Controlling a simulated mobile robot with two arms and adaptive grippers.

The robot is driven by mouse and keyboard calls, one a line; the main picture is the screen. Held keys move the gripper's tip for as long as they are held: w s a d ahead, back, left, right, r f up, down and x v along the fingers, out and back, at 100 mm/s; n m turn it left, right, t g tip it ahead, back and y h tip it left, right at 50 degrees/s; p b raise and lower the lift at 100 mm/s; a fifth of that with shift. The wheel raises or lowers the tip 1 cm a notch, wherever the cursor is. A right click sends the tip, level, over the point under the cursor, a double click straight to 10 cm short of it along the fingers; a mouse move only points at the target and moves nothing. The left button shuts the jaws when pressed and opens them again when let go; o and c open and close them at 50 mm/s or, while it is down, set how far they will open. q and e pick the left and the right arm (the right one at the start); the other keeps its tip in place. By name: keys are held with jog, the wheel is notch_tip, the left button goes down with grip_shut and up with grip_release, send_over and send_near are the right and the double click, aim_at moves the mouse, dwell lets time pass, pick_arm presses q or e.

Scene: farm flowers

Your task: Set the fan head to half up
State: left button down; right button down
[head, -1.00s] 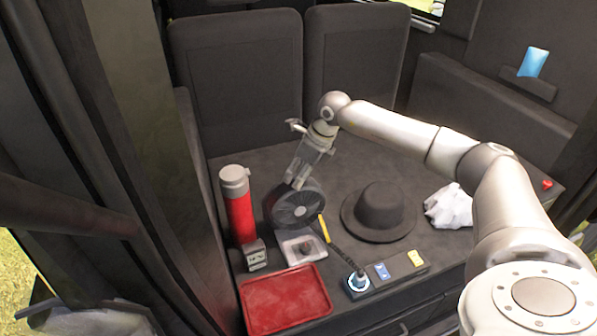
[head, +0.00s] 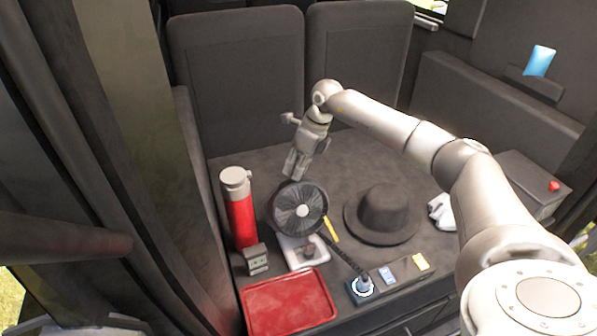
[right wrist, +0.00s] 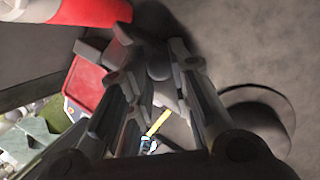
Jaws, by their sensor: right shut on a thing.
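The fan is a small black round head with a grey grille (head: 300,209) above a pale square base (head: 318,259). Its grille faces the head camera, tilted partly upward. My right gripper (head: 293,176) reaches down from behind and is shut at the top rear edge of the fan head. In the right wrist view, a dark piece of the fan head (right wrist: 157,65) shows between the fingers; most of the fan is hidden there. My left gripper is not in view.
A red flask (head: 241,217) stands left of the fan. A black hat (head: 382,210) lies to its right. In front are a red tray (head: 289,303), a small grey box (head: 256,260) and a strip with a blue-lit knob (head: 362,288). A white cloth (head: 441,211) lies right.

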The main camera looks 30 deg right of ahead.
jog(key=shift+a+r, duration=0.1)
jog(key=shift+r, duration=0.05)
jog(key=c, duration=1.3)
grip_release()
jog(key=shift+s+a, duration=0.1)
jog(key=shift+o, duration=0.2)
jog(key=shift+d+r, duration=0.2)
jog(key=shift+r, duration=0.05)
jog(key=v, duration=1.1)
jog(key=shift+r, duration=0.2)
jog(key=shift+s, duration=0.1)
jog(key=shift+c, duration=0.3)
